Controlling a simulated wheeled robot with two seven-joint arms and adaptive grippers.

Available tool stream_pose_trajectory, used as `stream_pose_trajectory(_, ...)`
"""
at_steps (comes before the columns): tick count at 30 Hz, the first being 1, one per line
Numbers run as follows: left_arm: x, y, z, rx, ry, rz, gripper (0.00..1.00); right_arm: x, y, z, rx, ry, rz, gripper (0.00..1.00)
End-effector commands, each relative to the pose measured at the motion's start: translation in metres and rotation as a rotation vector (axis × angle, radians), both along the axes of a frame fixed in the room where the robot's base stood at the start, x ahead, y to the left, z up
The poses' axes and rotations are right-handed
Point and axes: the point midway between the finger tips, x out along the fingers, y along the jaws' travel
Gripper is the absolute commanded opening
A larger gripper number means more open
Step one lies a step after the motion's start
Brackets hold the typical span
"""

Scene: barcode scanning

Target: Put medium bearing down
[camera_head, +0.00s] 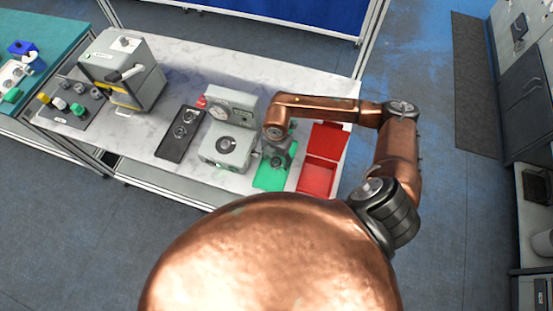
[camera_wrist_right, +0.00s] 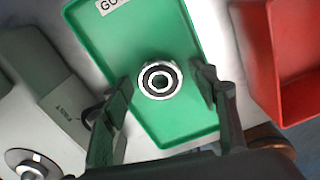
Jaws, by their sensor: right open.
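A bearing (camera_wrist_right: 160,80), a metal ring with a dark hole, appears over the green tray (camera_wrist_right: 140,30) in the right wrist view. The green tray's label is partly cut off and starts with "GO". My right gripper (camera_wrist_right: 163,93) is open, with one finger on each side of the bearing and a gap to it. In the head view the right gripper (camera_head: 277,154) points down over the green tray (camera_head: 270,181) and hides the bearing. My left gripper is not in view.
A red bin (camera_head: 317,177) stands right of the green tray. A grey measuring device (camera_head: 226,146) stands on the left. Farther left are a black tray (camera_head: 172,150) with ring-shaped parts and a grey machine (camera_head: 130,70).

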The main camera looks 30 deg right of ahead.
Motion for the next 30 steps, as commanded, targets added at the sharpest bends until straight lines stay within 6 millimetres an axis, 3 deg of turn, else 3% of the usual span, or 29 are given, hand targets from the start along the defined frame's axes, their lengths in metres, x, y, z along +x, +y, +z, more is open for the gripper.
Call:
stream_pose_trajectory(8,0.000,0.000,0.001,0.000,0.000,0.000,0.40,0.001,0.000,0.009,0.001,-0.003,0.000,0.54)
stream_pose_trajectory(21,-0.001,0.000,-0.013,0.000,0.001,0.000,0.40,0.002,-0.001,0.094,0.000,-0.004,0.001,0.54)
stream_pose_trajectory(30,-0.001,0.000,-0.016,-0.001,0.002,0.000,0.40,0.001,-0.001,0.122,0.000,0.000,0.000,0.54)
